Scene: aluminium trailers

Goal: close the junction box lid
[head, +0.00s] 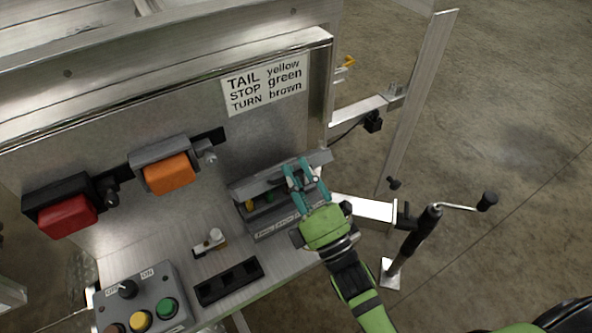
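The junction box (262,222) is a grey box on the metal shelf, right of centre in the head view. Its grey lid (322,157) stands raised along the back side. Yellow and green parts show inside the box, and a label strip runs along its front. My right gripper (297,166) has teal fingers and reaches over the box from the lower right. Its fingers look apart, with their tips at the lid's edge; whether they touch it I cannot tell. The gripper hides part of the box's right end. My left gripper is not in view.
A control box (138,300) with a knob and coloured buttons stands at the lower left. A black slotted holder (230,281) and a small white-and-brass part (210,242) lie left of the junction box. Red (67,217) and orange (169,174) lamps are on the panel. A crank handle (436,213) stands at right.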

